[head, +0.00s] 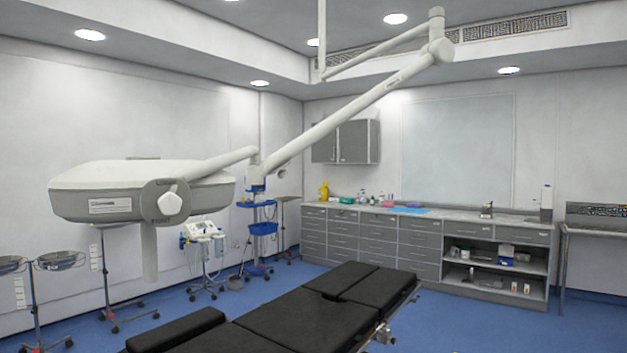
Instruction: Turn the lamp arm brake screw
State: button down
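The surgical lamp (125,190) hangs at the left, its wide pale head high above the floor, with a handle (149,252) pointing down. A long white lamp arm (345,112) slopes from an upper joint (438,48) down to a lower joint (256,172) beside the lamp head. A small round knob (282,173) shows just right of the lower joint; I cannot tell whether it is the brake screw. No screw can be made out clearly at this size. My gripper is not in view.
A black operating table (315,325) stands at the bottom centre, below the lamp. Grey cabinets (415,247) line the back wall. A blue trolley (262,229) and a white device on a wheeled stand (203,232) stand behind the lamp. Blue floor (475,322) is open at the right.

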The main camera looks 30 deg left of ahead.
aim_at(282, 174)
jog(key=i, duration=1.7)
jog(key=u, duration=2.2)
